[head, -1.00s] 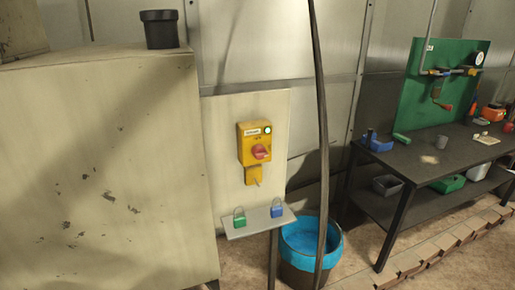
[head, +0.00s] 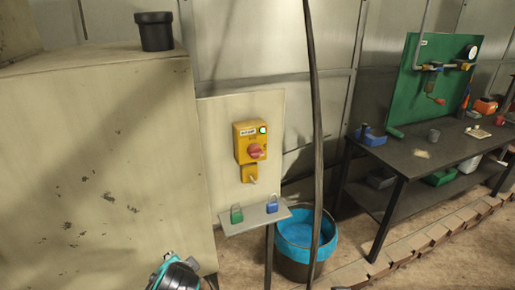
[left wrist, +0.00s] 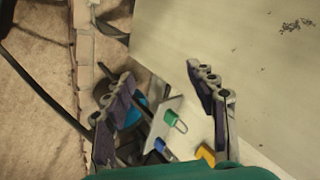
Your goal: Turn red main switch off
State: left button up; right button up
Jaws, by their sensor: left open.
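The red main switch (head: 256,151) is a red knob on a yellow box (head: 242,144) fixed to a pale panel. A yellow piece (left wrist: 207,156), probably of the switch unit, shows low beside the right finger. The knob cannot be made out there. A teal and grey part of my left arm shows at the head view's bottom. My right gripper is out of view.
A small shelf (head: 240,223) below the switch holds a green padlock (head: 236,214) and a blue padlock (head: 272,204). A big beige cabinet (head: 100,170) stands left. A dark vertical cable (head: 317,130), a blue-lined bin (head: 305,235) and a workbench (head: 415,160) are right.

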pick_arm(q)
jog(key=w+d+r+m+t+y+p, duration=0.25)
jog(key=w+d+r+m, duration=0.25)
jog(key=w+r+m, duration=0.25)
jog(key=m+t+p, duration=0.5)
jog(key=m+t, duration=0.2)
jog(key=m, duration=0.7)
send_near(258, 156)
jog(key=w, duration=0.2)
jog(key=x, duration=0.2)
jog(key=b+x, duration=0.1)
jog(key=x, duration=0.5)
jog(key=shift+s+a+r, duration=0.1)
jog(key=shift+s+a, duration=0.05)
jog(key=shift+a, duration=0.15)
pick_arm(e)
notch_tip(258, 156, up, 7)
pick_arm(q)
jog(key=shift+c, duration=0.3)
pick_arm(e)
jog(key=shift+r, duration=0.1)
pick_arm(q)
jog(key=c, duration=1.1)
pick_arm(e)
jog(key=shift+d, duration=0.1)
